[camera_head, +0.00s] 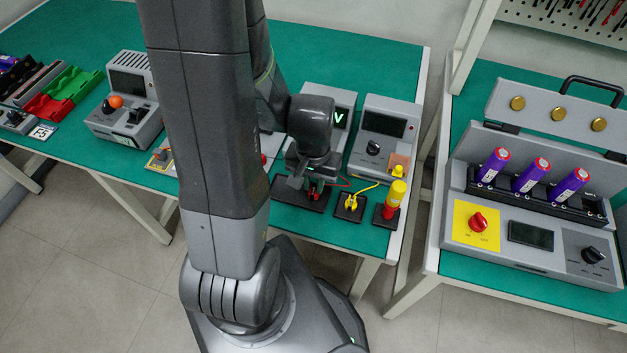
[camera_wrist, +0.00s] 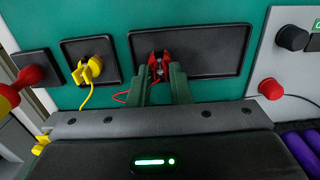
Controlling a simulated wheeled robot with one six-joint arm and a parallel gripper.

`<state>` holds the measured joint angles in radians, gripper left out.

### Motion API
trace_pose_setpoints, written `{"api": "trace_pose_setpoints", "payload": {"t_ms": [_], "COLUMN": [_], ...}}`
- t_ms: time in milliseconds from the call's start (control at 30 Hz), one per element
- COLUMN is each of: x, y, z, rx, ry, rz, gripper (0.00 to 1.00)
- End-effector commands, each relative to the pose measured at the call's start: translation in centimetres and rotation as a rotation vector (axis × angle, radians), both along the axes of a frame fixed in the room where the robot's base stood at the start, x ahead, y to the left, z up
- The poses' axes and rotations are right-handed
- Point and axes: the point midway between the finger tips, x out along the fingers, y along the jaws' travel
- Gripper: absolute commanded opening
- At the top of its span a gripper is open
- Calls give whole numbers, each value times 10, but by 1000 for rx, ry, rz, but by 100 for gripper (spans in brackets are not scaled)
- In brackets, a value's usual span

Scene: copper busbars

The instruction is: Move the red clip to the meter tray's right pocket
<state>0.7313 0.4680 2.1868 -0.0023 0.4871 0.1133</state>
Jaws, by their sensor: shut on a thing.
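My gripper (camera_wrist: 162,80) is shut on the red clip (camera_wrist: 158,62), with one green finger on each side of it. In the head view my gripper (camera_head: 311,186) points down over the long dark meter tray (camera_head: 284,190), and the red clip (camera_head: 318,193) shows at the fingertips. The clip is over the tray's right part in the head view, which is the left part of the tray (camera_wrist: 215,50) in the wrist view. A red lead runs from the clip. I cannot tell whether the clip touches the tray floor, and no pocket divider is clear.
A yellow clip (camera_head: 351,202) sits on a small dark pad right of the tray, with a yellow lead. Further right stands a yellow and red cylinder (camera_head: 394,198). Grey meters (camera_head: 383,140) stand behind. The table's front edge is close.

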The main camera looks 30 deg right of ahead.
Motion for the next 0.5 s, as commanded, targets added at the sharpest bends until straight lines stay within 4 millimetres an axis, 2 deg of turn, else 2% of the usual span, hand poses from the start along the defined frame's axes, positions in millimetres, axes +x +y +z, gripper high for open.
{"api": "trace_pose_setpoints", "payload": {"t_ms": [500], "x": [0], "y": [0], "z": [-6], "rx": [-1], "ry": [-1], "rz": [0], "gripper": [1]}}
